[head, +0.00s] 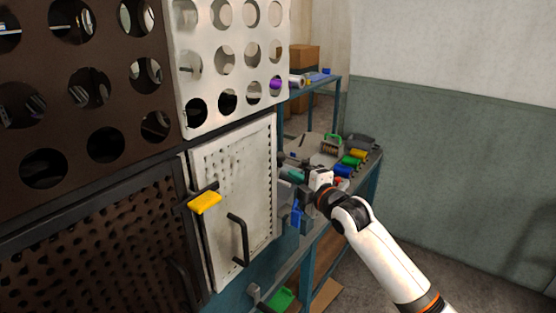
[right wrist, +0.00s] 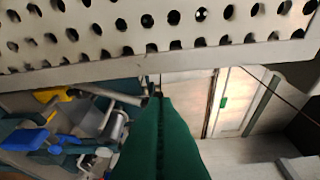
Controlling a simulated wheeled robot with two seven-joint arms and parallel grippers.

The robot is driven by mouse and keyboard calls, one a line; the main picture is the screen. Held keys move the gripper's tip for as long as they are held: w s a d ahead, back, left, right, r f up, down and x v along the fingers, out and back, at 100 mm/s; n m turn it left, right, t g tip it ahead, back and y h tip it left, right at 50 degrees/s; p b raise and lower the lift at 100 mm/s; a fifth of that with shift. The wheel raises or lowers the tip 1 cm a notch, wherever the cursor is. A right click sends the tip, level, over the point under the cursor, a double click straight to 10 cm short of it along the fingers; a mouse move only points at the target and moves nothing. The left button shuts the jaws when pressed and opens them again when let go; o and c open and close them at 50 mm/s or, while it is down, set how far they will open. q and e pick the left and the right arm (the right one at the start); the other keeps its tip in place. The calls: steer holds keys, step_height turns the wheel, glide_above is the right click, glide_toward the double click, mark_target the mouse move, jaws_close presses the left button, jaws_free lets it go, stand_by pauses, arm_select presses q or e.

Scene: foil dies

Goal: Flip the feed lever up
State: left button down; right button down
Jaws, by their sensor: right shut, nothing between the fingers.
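A yellow grip (head: 205,202) on a dark stem sticks out at the left edge of the white perforated door; I cannot tell whether it is the feed lever. A blue handle-like part (head: 297,213) hangs just below my right gripper (head: 290,174). My right gripper is shut and empty, beside the right edge of the door. Its green fingers (right wrist: 163,140) are together in the right wrist view, below a white perforated panel (right wrist: 160,35). Whether they touch anything is unclear. My left gripper is not in view.
A black bar handle (head: 238,240) stands out from the door. Behind my right gripper, a workbench holds a green-handled item (head: 332,142) and coloured rolls (head: 350,161). A shelf with a cardboard box (head: 304,57) stands behind. Floor at the right is open.

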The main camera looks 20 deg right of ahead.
mark_target(279, 164)
steer(key=p+x, duration=0.2)
steer(key=x, duration=0.6)
steer(key=shift+w+p, duration=0.25)
steer(key=shift+p, duration=0.05)
steer(key=shift+x, duration=0.8)
